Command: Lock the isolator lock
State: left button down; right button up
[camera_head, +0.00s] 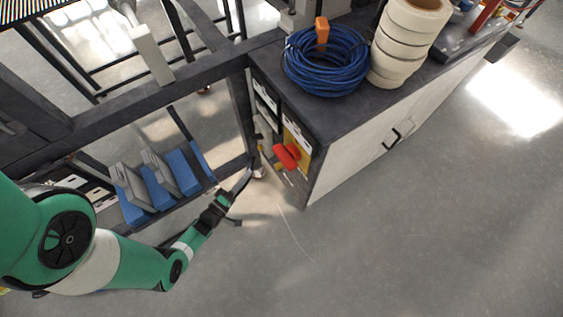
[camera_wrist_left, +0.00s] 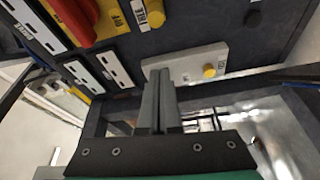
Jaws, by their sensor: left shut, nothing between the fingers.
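The isolator is a red rotary handle (camera_head: 286,156) on a yellow plate (camera_head: 297,146), set on the end panel of the cabinet in the head view. In the wrist view the red handle (camera_wrist_left: 76,16) and yellow plate (camera_wrist_left: 108,20) are at the upper left, partly cut off. My left gripper (camera_head: 249,172) is below and left of the handle, apart from it. I cannot make out a separate lock. My right gripper is not in view.
A blue cable coil (camera_head: 326,61) and a stack of tape rolls (camera_head: 408,38) sit on the cabinet top. The dark frame (camera_head: 150,95) stands left of the cabinet, with blue and grey parts below it. The floor (camera_head: 420,230) right of the arm is clear.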

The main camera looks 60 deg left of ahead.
pick_arm(q)
jog(key=shift+w+m, duration=0.1)
jog(key=shift+m, duration=0.2)
jog(key=shift+a, duration=0.1)
jog(key=w+b, duration=0.3)
jog(key=w, duration=0.6)
jog(key=shift+w+a, duration=0.25)
